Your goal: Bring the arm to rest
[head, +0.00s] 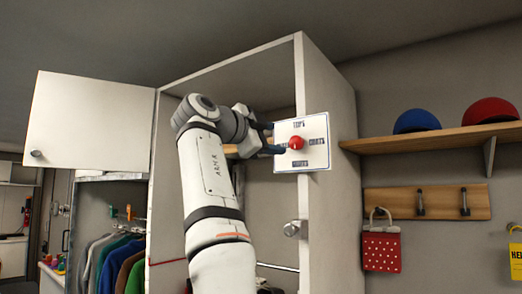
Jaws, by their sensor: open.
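My arm, white with dark joint bands, reaches up from the lower middle of the head view. It bends right at the top toward a white panel (316,150) with printed labels, mounted on the front edge of a tall white cabinet. A round red knob (296,142) sits on the panel. My gripper (281,140) is open, its dark fingers at the left side of the knob. Whether the fingers touch the knob or the panel I cannot tell.
The cabinet (335,190) stands open, with its door (90,120) swung out left. Hanging clothes (125,262) are lower left. A wooden shelf (440,137) with blue (416,121) and red (490,110) caps and a hook rail (428,202) are at right. A red bag (381,250) hangs below.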

